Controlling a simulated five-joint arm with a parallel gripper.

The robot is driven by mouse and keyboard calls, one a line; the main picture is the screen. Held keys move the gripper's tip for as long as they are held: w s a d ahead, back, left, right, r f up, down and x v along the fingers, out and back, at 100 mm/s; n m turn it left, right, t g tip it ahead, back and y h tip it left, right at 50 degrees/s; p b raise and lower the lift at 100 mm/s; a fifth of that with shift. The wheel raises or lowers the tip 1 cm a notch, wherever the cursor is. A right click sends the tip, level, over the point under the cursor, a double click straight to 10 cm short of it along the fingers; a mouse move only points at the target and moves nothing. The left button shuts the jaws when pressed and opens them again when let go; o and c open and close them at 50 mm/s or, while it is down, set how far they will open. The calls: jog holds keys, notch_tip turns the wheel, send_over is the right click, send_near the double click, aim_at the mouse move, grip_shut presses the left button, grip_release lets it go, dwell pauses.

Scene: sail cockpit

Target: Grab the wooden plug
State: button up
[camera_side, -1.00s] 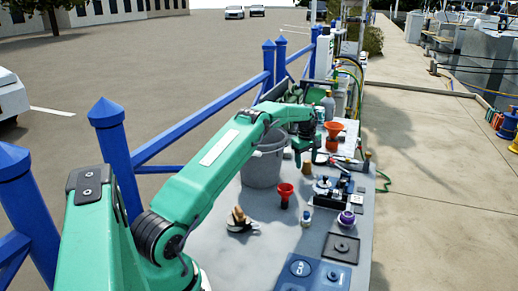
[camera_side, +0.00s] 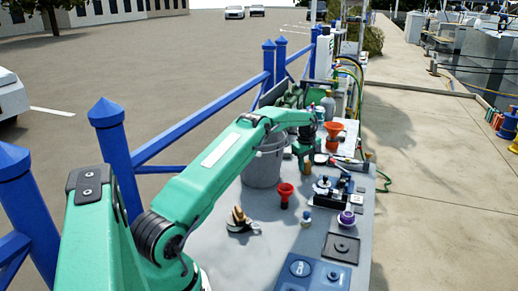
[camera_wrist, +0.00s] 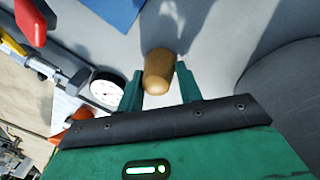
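The wooden plug (camera_wrist: 159,66) is a tan, tapered, rounded piece. In the wrist view it sits between the two green fingers of my gripper (camera_wrist: 159,80), with its near end inside the gap and its far end beyond the fingertips. My gripper is open, and narrow gaps seem to show beside the plug. In the side view the plug (camera_side: 308,168) stands on the grey table, right at my gripper (camera_side: 303,159), which partly covers it.
A grey bucket (camera_side: 262,168) stands close left of my gripper. A red funnel (camera_side: 285,193) is in front, and an orange funnel (camera_side: 333,130) is behind. A white dial gauge (camera_wrist: 105,93) lies to the left in the wrist view. Black fittings (camera_side: 335,190) stand to the right.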

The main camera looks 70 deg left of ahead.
aim_at(307, 161)
dwell(0.3)
jog(key=shift+r, duration=0.8)
notch_tip(307, 161, up, 3)
jog(key=shift+f, duration=0.1)
jog(key=d+r, duration=0.6)
jog(key=d, duration=0.5)
jog(key=shift+w+d+r, duration=0.2)
jog(key=shift+d+r, duration=0.1)
jog(key=shift+d, duration=0.05)
jog(key=shift+r, duration=0.1)
